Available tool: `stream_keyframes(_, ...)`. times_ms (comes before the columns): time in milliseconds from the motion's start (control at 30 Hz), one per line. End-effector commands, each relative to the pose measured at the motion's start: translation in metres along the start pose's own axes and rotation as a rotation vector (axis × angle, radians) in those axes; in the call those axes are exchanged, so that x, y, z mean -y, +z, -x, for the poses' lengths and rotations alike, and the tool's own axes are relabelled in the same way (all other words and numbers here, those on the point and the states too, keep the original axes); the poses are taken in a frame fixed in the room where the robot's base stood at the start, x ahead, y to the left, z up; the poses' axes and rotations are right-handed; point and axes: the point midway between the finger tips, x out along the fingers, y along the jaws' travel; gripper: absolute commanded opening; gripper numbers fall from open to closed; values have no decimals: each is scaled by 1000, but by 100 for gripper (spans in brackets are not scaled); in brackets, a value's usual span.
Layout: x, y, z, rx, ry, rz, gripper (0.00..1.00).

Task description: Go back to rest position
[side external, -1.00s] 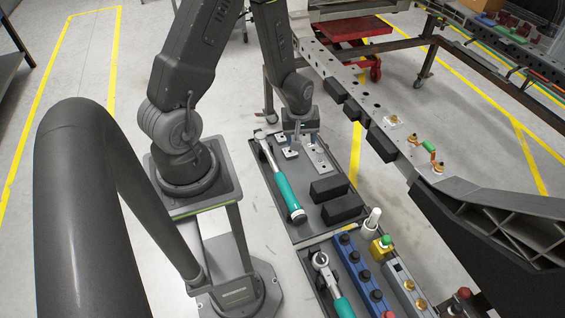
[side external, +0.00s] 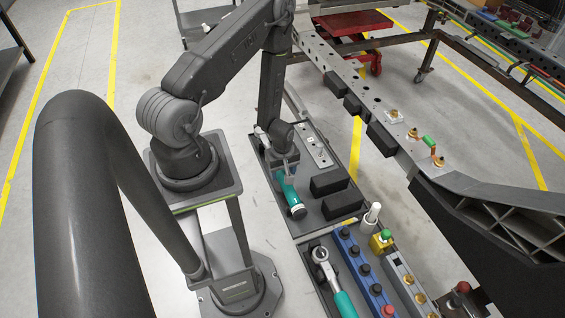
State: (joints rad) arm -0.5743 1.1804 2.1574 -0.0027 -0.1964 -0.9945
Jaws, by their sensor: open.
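My gripper (side external: 284,172) is low over the left part of the grey tray (side external: 318,229), pointing down, with its jaws apart. It is in front of a teal-handled tool (side external: 291,196) lying in the tray and hides the tool's middle. I cannot tell whether the fingers touch the tool. Nothing is seen held in the jaws. My arm is bent over, with the forearm hanging down above the tray.
The tray also holds black blocks (side external: 329,181) and a metal plate (side external: 316,146). A second tray in front holds a ratchet (side external: 322,256) and a blue rail (side external: 362,268). The chassis beam (side external: 373,113) runs along the right. Open floor lies behind left.

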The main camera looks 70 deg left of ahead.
Motion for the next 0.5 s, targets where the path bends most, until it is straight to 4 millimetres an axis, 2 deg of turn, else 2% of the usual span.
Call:
stream_keyframes(200,0,0,-25,1,-1,-1,57)
stream_keyframes(500,0,0,-36,0,1,-1,57)
